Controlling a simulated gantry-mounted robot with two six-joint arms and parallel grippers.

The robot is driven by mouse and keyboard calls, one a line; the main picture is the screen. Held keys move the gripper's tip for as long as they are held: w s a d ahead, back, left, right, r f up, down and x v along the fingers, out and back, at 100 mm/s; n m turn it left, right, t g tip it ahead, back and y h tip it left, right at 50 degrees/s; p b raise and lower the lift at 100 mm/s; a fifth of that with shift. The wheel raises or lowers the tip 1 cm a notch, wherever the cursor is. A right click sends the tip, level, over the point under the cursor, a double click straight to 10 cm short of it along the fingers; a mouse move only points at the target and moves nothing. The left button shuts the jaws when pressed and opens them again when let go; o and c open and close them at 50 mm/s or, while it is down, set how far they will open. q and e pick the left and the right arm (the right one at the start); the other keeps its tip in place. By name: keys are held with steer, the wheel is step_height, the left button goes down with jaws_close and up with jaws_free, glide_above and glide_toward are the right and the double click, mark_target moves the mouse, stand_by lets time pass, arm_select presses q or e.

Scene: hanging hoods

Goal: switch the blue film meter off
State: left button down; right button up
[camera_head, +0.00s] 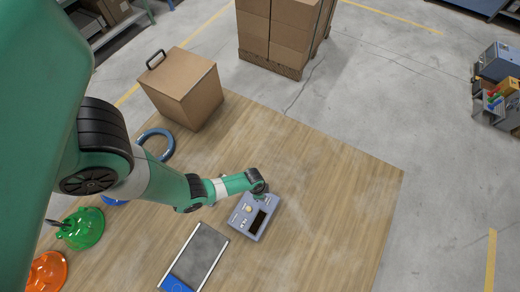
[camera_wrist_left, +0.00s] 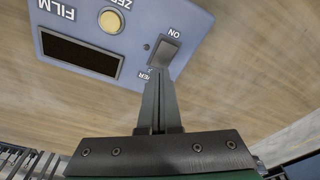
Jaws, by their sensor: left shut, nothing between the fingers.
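The blue film meter (camera_head: 247,224) sits on the wooden table, below my left wrist in the head view. In the left wrist view its face (camera_wrist_left: 130,55) appears upside down, with a dark display (camera_wrist_left: 80,54), a round yellow ZERO button (camera_wrist_left: 111,20) and a grey rocker switch (camera_wrist_left: 164,53) beside the word ON. My left gripper (camera_wrist_left: 158,78) is shut and empty, its fingertips right at the switch's edge. I cannot tell whether they touch it or which way the rocker is tipped. In the head view my left gripper (camera_head: 263,194) is over the meter's upper end.
A grey panel (camera_head: 203,255) with a blue part lies left of the meter. A cardboard box (camera_head: 182,88), a blue ring (camera_head: 168,145), a green object (camera_head: 84,230) and an orange object (camera_head: 47,272) are farther left. The table (camera_head: 335,195) is clear to the right.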

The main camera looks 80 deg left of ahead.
step_height(320, 180, up, 5)
steer(key=p, duration=0.4)
stand_by(0.4)
